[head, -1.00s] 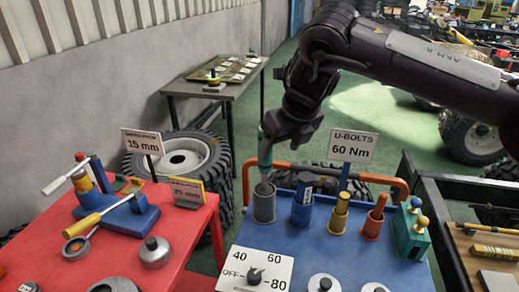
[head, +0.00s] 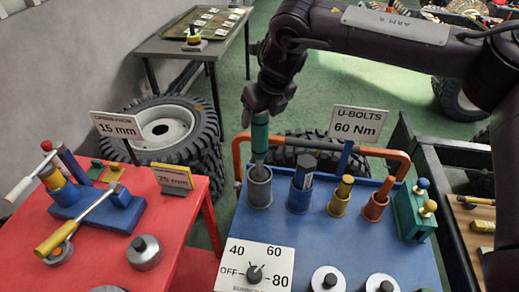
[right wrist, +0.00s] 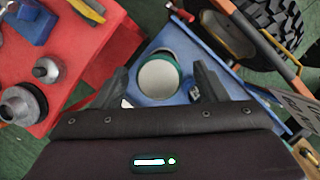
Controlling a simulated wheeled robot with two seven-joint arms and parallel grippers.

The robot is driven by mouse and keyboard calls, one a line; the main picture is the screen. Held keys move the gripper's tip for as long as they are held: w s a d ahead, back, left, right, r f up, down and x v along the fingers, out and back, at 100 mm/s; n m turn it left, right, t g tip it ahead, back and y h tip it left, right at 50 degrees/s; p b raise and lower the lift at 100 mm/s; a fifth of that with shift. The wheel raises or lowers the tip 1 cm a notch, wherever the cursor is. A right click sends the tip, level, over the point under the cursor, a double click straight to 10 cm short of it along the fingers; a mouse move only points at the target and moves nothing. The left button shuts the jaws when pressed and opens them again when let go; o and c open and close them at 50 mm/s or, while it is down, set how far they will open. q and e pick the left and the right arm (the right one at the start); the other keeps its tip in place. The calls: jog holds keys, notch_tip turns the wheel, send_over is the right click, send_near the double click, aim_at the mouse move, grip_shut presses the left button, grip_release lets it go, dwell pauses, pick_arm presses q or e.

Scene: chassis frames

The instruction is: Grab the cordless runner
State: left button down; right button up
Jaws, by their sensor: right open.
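A teal upright tool (head: 260,135), which I take to be the cordless runner, stands in a grey cup (head: 259,190) at the back left of the blue table. My right gripper (head: 261,112) is over its upper end, pointing down. In the right wrist view, the tool's round grey end with a teal rim (right wrist: 159,76) lies between the two spread fingers (right wrist: 166,82). A gap shows on both sides, so the gripper is open and not closed on it. My left gripper is not in view.
The blue table (head: 330,235) also bears a dark blue tool (head: 302,178), yellow and orange tools in cups, and a dial plate (head: 255,268). An orange rail (head: 390,152) runs behind. The U-bolts sign (head: 355,123) stands close on the right. A red table (head: 175,215) is at left.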

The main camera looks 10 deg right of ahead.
jog(key=shift+w+a+f, duration=0.1)
jog(key=shift+w+f, duration=0.15)
jog(key=shift+f, duration=0.45)
grip_shut()
jog(key=shift+w+r, duration=0.1)
jog(key=shift+r, duration=0.1)
